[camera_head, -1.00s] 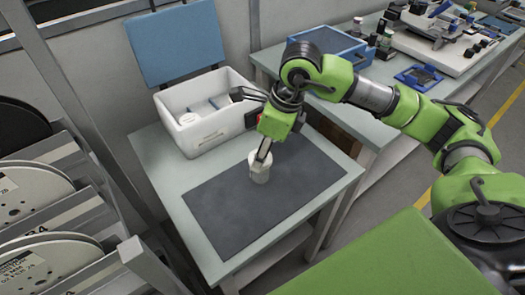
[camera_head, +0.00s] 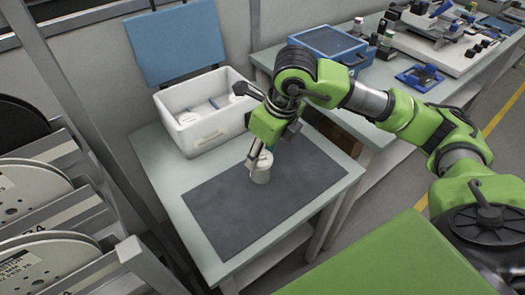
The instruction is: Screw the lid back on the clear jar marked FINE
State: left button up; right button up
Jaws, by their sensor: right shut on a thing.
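A small pale jar (camera_head: 261,175) stands upright on the dark mat (camera_head: 225,205), with its marking too small to read. My right gripper (camera_head: 255,158) reaches down to the top of the jar and is shut at its rim. What it grips looks like the pale lid (camera_head: 266,158), which is at the jar's mouth and partly hidden by the fingers. I cannot tell how the lid sits on the thread. My left gripper is not in view.
A white open bin (camera_head: 205,140) with several pale round things inside stands behind the mat. A blue panel (camera_head: 177,42) rises behind it. Reel racks (camera_head: 75,205) stand at the left. The mat's front and left are clear.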

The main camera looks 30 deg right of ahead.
jog(key=m, duration=0.3)
jog(key=shift+a+m+h, duration=0.1)
jog(key=shift+m+h, duration=0.2)
jog(key=shift+h, duration=0.1)
jog(key=shift+a+m+h, duration=0.1)
jog(key=shift+m+h, duration=0.4)
jog(key=shift+m, duration=1.5)
jog(key=shift+a+m+h, duration=0.1)
jog(key=shift+m+h, duration=0.2)
jog(key=shift+m, duration=0.7)
jog(key=shift+r+m+p, duration=0.1)
jog(key=shift+m+p, duration=0.4)
jog(key=shift+m, duration=0.5)
jog(key=shift+h, duration=0.3)
